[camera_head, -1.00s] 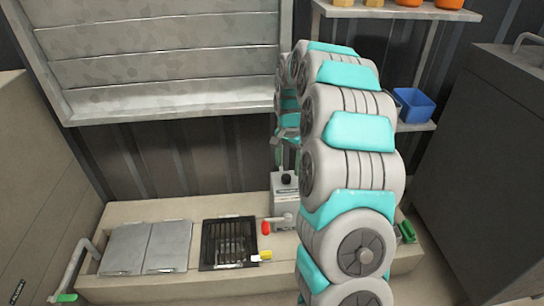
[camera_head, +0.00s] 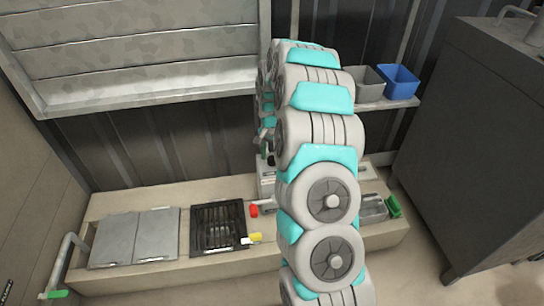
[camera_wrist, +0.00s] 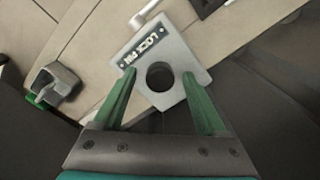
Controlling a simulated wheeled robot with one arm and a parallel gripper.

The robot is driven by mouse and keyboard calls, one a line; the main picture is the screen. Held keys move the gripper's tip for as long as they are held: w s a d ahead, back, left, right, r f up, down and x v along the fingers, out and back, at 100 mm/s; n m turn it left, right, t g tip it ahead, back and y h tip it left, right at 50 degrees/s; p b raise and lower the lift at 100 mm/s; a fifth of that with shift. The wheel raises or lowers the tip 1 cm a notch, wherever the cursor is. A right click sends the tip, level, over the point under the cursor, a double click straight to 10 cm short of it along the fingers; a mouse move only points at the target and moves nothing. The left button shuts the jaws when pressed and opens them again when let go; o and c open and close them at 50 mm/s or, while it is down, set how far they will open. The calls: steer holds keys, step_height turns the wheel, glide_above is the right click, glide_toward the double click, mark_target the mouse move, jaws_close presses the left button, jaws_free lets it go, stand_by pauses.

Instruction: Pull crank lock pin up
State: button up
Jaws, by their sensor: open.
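A pale bench holds grey lids (camera_head: 140,238), a dark grate (camera_head: 217,227), a red knob (camera_head: 254,211) and a yellow knob (camera_head: 255,238). A tall dark cabinet (camera_head: 465,150) stands at right. A blue bin (camera_head: 401,83) sits on a shelf behind my arm.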

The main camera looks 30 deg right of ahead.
jaws_close()
stand_by(0.6)
stand_by(0.8)
